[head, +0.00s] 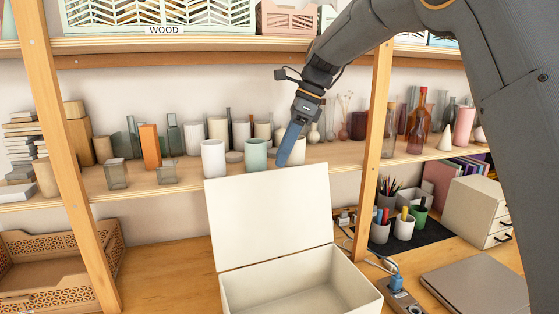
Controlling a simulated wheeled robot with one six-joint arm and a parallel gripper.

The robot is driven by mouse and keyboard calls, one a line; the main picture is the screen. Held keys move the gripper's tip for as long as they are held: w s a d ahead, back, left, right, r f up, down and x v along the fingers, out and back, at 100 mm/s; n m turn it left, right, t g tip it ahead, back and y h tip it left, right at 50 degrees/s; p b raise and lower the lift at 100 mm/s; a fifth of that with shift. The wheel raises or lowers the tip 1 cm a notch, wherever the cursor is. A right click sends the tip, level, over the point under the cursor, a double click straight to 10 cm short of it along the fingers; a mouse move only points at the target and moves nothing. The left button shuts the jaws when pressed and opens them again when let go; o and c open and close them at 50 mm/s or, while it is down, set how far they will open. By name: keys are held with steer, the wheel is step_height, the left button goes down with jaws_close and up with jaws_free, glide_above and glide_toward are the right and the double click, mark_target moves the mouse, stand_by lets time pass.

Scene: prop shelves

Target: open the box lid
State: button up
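A cream box (300,289) stands on the wooden surface at the bottom middle of the head view. Its lid (268,216) is raised nearly upright along the back edge, and the inside of the box shows and looks empty. My gripper (286,155) points down, just above and behind the lid's top edge as seen here. Its blue fingers appear as one narrow shape, so I cannot tell if they are apart. I see nothing between them. Whether the fingertips touch the lid is unclear.
A shelf (200,177) behind the box carries several cups and vases close to my gripper. A wooden post (374,140) stands right of it. A power strip (400,296), a grey laptop-like slab (475,287) and a small drawer unit (478,211) lie to the right. A lattice crate (60,265) is at left.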

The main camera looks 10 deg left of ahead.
steer(key=shift+p+x, duration=0.35)
steer(key=shift+x, duration=1.25)
